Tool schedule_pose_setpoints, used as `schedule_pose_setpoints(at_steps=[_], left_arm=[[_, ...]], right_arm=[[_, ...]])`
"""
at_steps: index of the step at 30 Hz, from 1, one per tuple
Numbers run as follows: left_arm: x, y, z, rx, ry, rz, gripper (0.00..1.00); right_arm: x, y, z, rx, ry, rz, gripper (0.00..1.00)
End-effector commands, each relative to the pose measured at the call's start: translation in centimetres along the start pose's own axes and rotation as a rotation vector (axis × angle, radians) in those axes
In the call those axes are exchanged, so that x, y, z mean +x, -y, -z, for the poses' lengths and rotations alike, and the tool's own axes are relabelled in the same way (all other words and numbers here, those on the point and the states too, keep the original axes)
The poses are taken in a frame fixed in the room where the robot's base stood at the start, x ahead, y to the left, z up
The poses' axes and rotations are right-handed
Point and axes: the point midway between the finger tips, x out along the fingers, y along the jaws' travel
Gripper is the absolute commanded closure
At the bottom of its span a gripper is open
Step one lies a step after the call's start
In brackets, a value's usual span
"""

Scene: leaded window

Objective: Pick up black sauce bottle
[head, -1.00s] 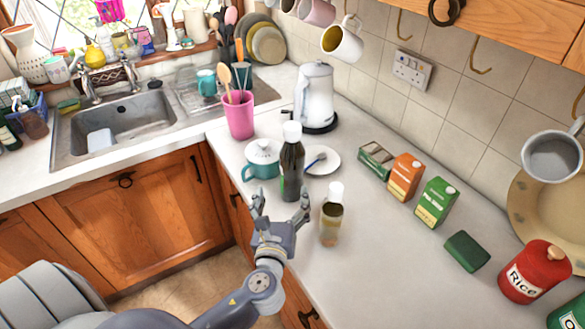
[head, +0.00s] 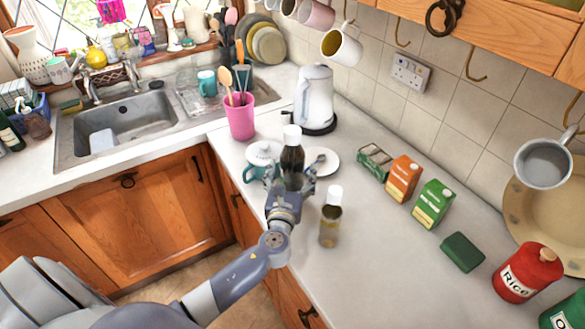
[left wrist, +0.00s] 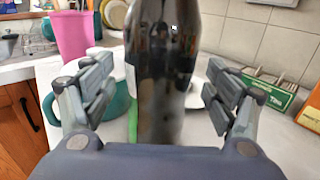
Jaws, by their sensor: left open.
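The black sauce bottle (head: 292,158) with a white cap stands upright on the worktop in the head view. My left gripper (head: 292,187) is open at the near side of the bottle, and its fingers hide the bottle's lower part. In the left wrist view the dark bottle (left wrist: 163,75) fills the middle, with one open finger (left wrist: 90,90) to its left and the other (left wrist: 232,100) to its right. Gaps show between the fingers and the bottle. My right gripper does not show.
A white saucer (head: 325,160) lies close right, and a white-capped oil bottle (head: 331,218) stands nearer. A pink utensil pot (head: 240,120) and white kettle (head: 315,98) are behind.

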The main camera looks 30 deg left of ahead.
Motion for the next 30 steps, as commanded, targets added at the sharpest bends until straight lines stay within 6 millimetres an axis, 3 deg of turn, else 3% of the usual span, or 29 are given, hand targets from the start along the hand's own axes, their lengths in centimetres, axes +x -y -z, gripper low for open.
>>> schedule_pose_setpoints(at_steps=[4, 11, 20, 30], left_arm=[[1.02, 0.04, -0.07, -0.001, 0.000, 0.001, 0.20], [1.09, 0.04, 0.01, -0.002, 0.000, 0.001, 0.20], [1.06, 0.03, 0.01, -0.002, 0.000, 0.001, 0.86], [1.11, 0.03, -0.49, -0.002, 0.004, 0.000, 0.88]], right_arm=[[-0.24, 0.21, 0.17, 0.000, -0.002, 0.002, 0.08], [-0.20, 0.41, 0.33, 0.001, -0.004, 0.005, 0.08], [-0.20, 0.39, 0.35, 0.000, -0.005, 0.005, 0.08], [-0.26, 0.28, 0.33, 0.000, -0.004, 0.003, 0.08]])
